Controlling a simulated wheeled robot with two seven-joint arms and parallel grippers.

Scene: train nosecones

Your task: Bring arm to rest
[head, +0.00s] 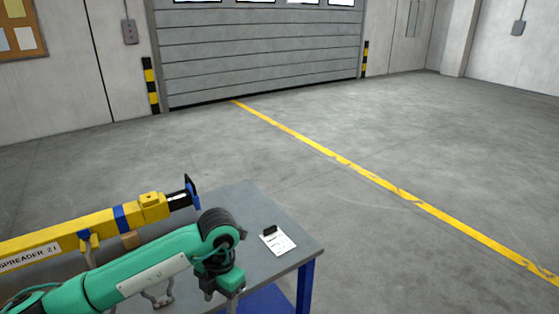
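My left arm (150,272), green with a dark joint, comes in from the lower left over a grey table. Its forearm bends down at the dark joint near the table's front part. The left gripper end (222,288) hangs low there; its fingers are not clear, so I cannot tell whether it is open or shut. No held thing is visible. My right arm and gripper are not in view.
A yellow spreader beam (90,230) with blue bands lies along the grey table (255,205), behind my arm. A clipboard (277,240) lies near the table's right edge. A metal shackle (160,296) shows below my arm. Floor to the right is clear.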

